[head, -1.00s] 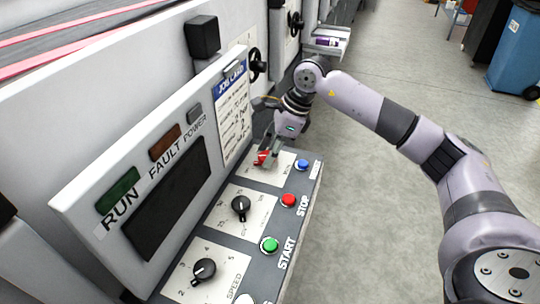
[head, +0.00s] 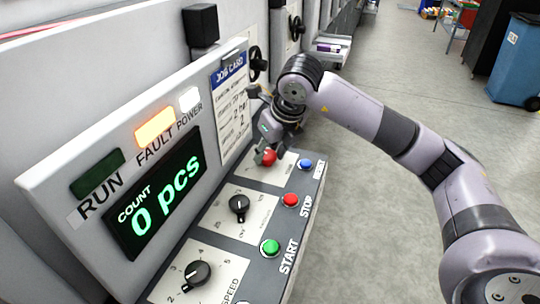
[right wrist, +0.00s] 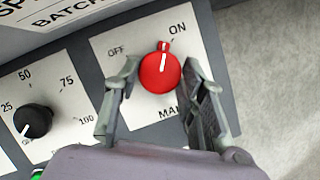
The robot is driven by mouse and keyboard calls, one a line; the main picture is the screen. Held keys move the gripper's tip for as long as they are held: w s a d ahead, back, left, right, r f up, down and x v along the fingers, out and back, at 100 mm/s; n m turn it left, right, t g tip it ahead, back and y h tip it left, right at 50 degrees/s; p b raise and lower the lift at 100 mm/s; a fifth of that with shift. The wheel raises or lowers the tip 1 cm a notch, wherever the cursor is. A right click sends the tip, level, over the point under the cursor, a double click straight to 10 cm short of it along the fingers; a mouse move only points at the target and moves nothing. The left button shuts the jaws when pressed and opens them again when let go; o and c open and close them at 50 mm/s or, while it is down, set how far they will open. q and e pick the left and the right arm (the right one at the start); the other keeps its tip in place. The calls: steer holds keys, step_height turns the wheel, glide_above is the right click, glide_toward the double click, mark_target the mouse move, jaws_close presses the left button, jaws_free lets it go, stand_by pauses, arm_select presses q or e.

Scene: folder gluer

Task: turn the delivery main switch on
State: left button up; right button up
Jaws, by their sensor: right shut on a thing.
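The red main switch knob (head: 269,157) sits on the far end of the control panel. In the right wrist view the red knob (right wrist: 160,75) has its white pointer turned up towards the ON mark (right wrist: 178,28), away from OFF. My right gripper (head: 265,158) is at the switch, with a finger on each side of the knob, shut on it; it also shows in the right wrist view (right wrist: 162,82). The POWER lamp (head: 190,99) glows white and the FAULT lamp (head: 155,128) orange. The display (head: 152,196) reads "COUNT 0 pcs". My left gripper is not in view.
Nearby on the panel are a blue button (head: 306,164), a red STOP button (head: 291,199), a green START button (head: 270,248) and two black dials (head: 239,207) (head: 197,273). The RUN lamp (head: 97,172) is dark. Open floor (head: 390,180) lies to the right.

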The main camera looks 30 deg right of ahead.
steer(key=shift+m+h+b, duration=0.5)
steer(key=shift+m, duration=0.7)
steer(key=shift+r, duration=0.1)
steer(key=o, duration=1.1)
steer(key=shift+a+r, duration=0.1)
steer(key=shift+r, duration=0.05)
steer(key=v, duration=1.1)
steer(key=shift+s+r, duration=0.2)
steer(key=shift+s, duration=0.05)
